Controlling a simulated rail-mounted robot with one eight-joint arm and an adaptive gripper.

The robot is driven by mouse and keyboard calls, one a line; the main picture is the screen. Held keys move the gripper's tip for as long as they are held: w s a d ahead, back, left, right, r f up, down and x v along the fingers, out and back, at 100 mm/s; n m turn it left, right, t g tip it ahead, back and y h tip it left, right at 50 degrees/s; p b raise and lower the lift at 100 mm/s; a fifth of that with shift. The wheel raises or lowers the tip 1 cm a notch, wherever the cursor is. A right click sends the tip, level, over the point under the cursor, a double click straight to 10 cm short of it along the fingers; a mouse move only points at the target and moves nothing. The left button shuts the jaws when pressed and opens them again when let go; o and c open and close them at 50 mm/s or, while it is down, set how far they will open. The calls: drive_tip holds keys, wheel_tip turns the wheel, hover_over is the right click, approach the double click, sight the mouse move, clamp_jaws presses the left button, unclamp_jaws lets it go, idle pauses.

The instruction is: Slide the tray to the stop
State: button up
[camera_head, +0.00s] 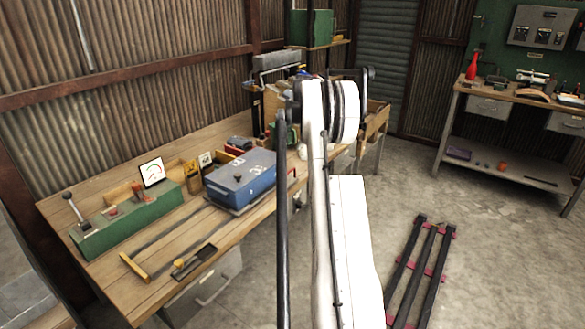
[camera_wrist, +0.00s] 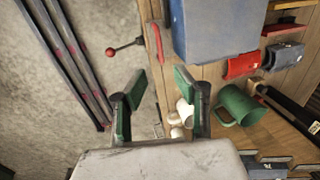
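A blue box-like body (camera_head: 242,180) sits on a thin grey plate on the wooden bench in the head view; I cannot tell for sure whether this is the tray. Its blue side (camera_wrist: 203,30) shows at the top of the wrist view, with a red bar (camera_wrist: 158,40) beside it. A yellow bar (camera_head: 134,267) lies across the bench's front left; I cannot tell whether it is the stop. My gripper (camera_wrist: 162,82) is open and empty, its green-padded fingers apart, short of the blue body. My arm hides it in the head view.
Dark strips run along the bench (camera_head: 152,283). A green panel box (camera_head: 130,215) with a gauge stands behind them. A green mug (camera_wrist: 240,107), white cups (camera_wrist: 183,115) and a red-knobbed lever (camera_wrist: 122,49) are near my gripper. Dark rails (camera_head: 418,270) lie on the floor.

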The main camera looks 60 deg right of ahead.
sight(290, 172)
drive_tip(key=w+f, duration=0.1)
drive_tip(key=f, duration=0.8)
drive_tip(key=w+f, duration=0.1)
drive_tip(key=f, duration=0.3)
drive_tip(key=shift+w+d+f, duration=0.1)
drive_tip(key=shift+w+f, duration=0.2)
drive_tip(key=shift+f, duration=0.05)
clamp_jaws()
